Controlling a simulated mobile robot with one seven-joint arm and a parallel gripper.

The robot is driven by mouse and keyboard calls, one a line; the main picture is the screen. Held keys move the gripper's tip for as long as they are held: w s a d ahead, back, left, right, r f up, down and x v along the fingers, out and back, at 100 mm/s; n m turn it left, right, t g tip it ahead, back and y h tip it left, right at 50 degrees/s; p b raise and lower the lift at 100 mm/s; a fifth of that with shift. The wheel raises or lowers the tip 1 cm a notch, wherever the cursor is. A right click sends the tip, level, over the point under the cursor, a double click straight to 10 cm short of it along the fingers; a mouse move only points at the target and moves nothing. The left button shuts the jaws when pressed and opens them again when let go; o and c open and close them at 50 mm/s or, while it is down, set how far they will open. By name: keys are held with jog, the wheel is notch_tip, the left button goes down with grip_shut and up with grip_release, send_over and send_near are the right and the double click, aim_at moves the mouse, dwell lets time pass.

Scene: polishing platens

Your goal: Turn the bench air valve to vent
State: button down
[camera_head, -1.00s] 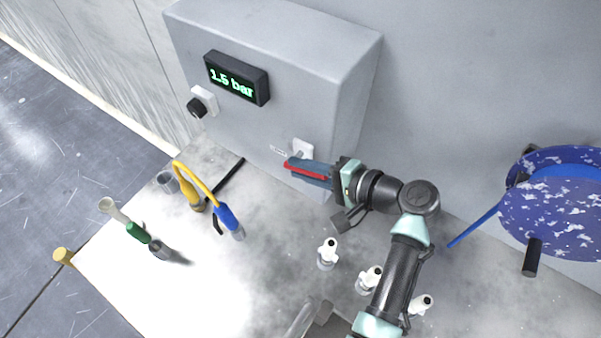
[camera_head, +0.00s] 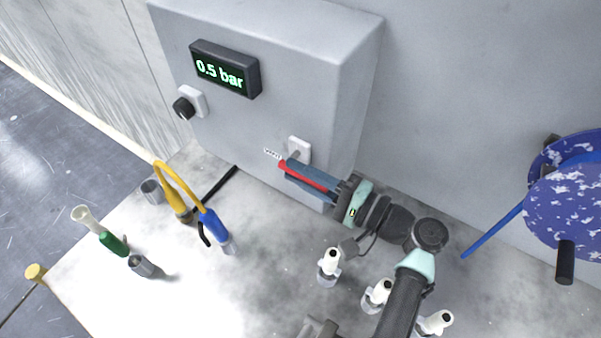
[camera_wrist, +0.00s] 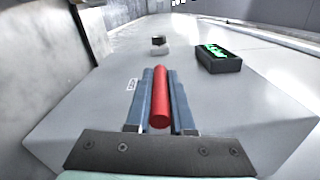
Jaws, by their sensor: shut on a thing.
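The air valve's red handle (camera_wrist: 161,100) lies between the two blue fingers of my gripper (camera_wrist: 160,78) in the wrist view. In the head view my gripper (camera_head: 290,170) is shut on the red handle (camera_head: 308,178), in front of the white valve mount (camera_head: 300,149) low on the grey cabinet. A small label (camera_head: 272,153) sits left of the mount; its text is too small to read. The pressure display (camera_head: 225,69) reads 0.5 bar; it also shows in the wrist view (camera_wrist: 218,58).
A black knob (camera_head: 184,107) is on the grey cabinet (camera_head: 260,115). Several white bottles, one of them here (camera_head: 329,264), stand below my arm. A yellow and blue hose tool (camera_head: 185,195) stands at left. A blue speckled reel (camera_head: 575,210) is at right.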

jog(key=c, duration=0.8)
grip_release()
jog(key=b+v, duration=0.3)
jog(key=v, duration=1)
